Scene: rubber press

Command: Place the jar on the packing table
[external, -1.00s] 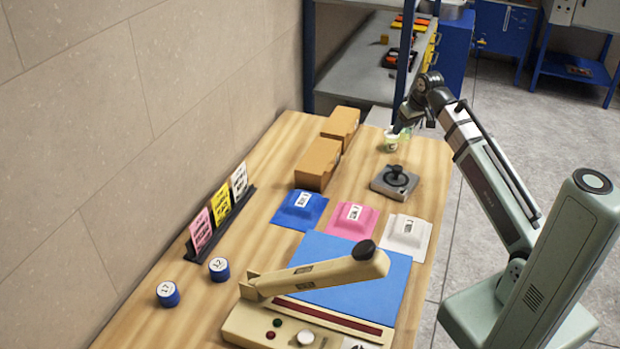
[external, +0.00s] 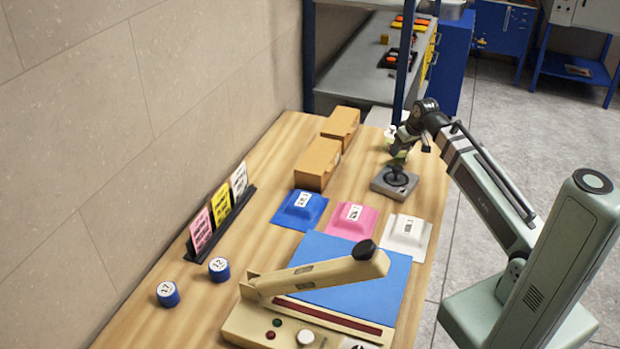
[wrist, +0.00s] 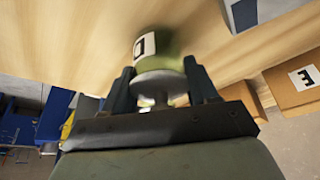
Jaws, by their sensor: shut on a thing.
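My gripper (external: 402,148) is at the far end of the wooden packing table (external: 262,175). In the wrist view my gripper (wrist: 165,90) is shut on the jar (wrist: 172,50) by its grey-white knobbed lid. The jar is yellow-green with a white label bearing a dark mark. In the external view the jar (external: 398,158) shows as a small greenish patch, mostly hidden by my gripper. It appears just above or behind the grey device with a black knob (external: 395,180); whether it touches anything I cannot tell.
Two brown boxes (external: 317,163) stand left of my gripper. Blue (external: 299,210), pink (external: 350,220) and white (external: 408,236) pads lie nearer, before a blue mat (external: 340,262) and a beige lever press (external: 318,278). A shelf (external: 360,62) stands behind the table.

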